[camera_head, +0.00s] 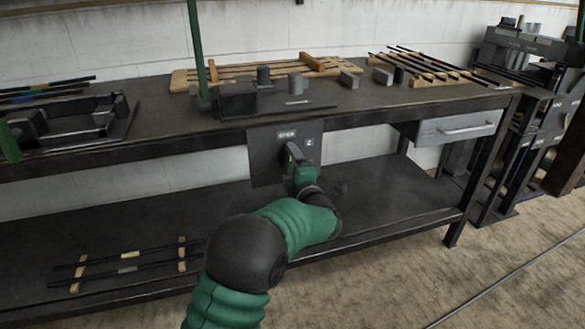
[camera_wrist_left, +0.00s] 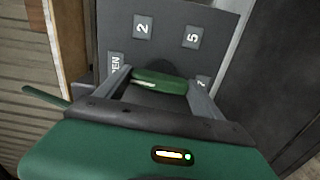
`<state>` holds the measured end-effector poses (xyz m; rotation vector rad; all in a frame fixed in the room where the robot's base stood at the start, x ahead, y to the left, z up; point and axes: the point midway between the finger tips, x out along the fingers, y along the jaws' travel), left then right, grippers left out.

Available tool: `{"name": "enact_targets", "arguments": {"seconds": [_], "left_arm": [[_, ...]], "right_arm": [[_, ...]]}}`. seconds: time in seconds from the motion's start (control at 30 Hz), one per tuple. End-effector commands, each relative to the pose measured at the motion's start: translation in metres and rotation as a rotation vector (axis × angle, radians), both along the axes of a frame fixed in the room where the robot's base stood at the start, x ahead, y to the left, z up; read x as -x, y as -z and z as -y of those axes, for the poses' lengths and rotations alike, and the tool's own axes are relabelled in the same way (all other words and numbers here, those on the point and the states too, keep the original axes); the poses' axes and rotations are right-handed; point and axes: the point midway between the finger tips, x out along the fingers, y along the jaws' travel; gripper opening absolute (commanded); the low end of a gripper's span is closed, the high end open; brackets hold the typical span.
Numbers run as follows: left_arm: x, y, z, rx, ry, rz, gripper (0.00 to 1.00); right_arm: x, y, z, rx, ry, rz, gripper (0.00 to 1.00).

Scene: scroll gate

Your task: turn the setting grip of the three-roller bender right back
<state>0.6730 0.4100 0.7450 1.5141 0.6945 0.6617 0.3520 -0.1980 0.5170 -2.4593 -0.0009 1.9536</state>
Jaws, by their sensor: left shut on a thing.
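The three-roller bender (camera_head: 238,101) stands at the front of the workbench, with its dark dial plate (camera_head: 262,152) hanging below the bench edge. The plate carries light labels; in the head view I read OPEN and 2. In the left wrist view the plate (camera_wrist_left: 180,12) shows 2, 5, part of OPEN and a partly hidden label. The green setting grip (camera_wrist_left: 160,80) lies between both fingers of my left gripper (camera_wrist_left: 161,86), which is shut on it. In the head view my left gripper (camera_head: 296,160) is at the plate's front, partly covering it. My right gripper is out of view.
The workbench (camera_head: 160,120) holds wooden racks, rods and small blocks. A drawer (camera_head: 455,128) hangs at its right. Rods lie on wooden strips on the lower shelf (camera_head: 380,205) at left. A dark rack (camera_head: 515,130) stands at far right.

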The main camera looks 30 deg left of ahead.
Motion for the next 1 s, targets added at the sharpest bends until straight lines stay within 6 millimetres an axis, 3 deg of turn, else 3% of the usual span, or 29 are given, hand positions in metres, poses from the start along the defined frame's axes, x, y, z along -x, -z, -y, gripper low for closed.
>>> {"name": "enact_targets", "arguments": {"seconds": [0.43, 0.47, 0.6, 1.0], "left_arm": [[0.003, 0.007, -0.004, 0.011, -0.010, -0.003, 0.37], [0.003, 0.007, -0.004, 0.011, -0.010, -0.003, 0.81], [0.002, 0.005, -0.003, 0.010, -0.007, -0.002, 0.99], [0.006, 0.001, 0.007, 0.008, -0.002, 0.002, 0.99]], "right_arm": [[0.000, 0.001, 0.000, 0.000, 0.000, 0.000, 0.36], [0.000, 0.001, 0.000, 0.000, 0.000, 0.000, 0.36], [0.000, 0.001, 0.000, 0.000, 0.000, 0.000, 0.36], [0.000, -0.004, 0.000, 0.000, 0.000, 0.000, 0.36]]}}
